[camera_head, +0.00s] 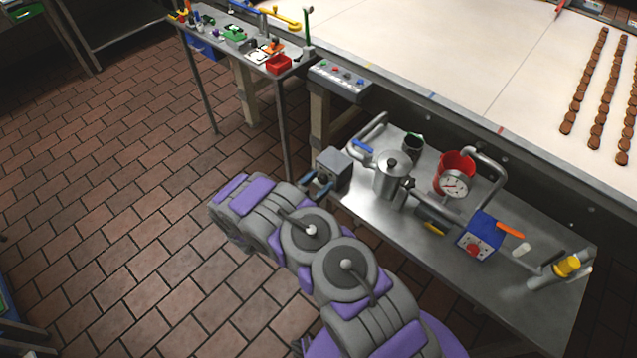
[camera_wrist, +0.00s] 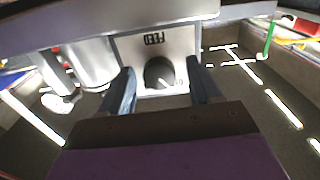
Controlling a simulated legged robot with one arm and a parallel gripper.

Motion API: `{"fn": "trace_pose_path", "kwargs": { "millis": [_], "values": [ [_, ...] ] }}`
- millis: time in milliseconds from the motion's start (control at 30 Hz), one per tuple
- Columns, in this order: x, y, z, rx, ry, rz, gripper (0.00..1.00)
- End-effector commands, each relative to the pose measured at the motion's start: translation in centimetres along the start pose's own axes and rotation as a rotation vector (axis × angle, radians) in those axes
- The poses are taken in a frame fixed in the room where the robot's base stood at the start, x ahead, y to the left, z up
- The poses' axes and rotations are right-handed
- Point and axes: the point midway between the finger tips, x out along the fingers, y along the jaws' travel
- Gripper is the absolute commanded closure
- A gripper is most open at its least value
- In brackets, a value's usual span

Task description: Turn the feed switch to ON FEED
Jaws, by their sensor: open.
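The feed switch is a grey box (camera_head: 334,166) at the left end of the steel side table in the head view. In the wrist view its pale plate (camera_wrist: 183,42) carries the word FEED, upside down, with a dark round knob (camera_wrist: 159,71) by it. The knob's setting is too small to read. My gripper (camera_head: 318,185) is at the box's near left side in the head view. In the wrist view my gripper (camera_wrist: 162,90) is open, one blue-grey finger on each side of the knob, with visible gaps. Contact with the knob does not show.
A metal pot (camera_head: 391,178), a red bucket (camera_head: 457,164) with a white dial (camera_head: 453,184) and a blue box (camera_head: 481,236) crowd the side table (camera_head: 548,250). A button panel (camera_head: 340,80) is above. The brick floor (camera_head: 130,160) at left is clear.

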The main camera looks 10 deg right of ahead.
Motion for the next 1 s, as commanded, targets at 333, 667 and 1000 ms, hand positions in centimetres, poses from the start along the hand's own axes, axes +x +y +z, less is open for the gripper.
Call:
{"fn": "trace_pose_path", "kwargs": {
  "millis": [333,667,1000],
  "values": [
    [0.09,0.08,0.0,0.001,-0.001,0.0,0.66],
    [0.12,0.01,-0.01,0.002,-0.001,0.0,0.93],
    [0.1,-0.03,-0.16,0.074,-0.002,0.0,0.93]
  ]
}}
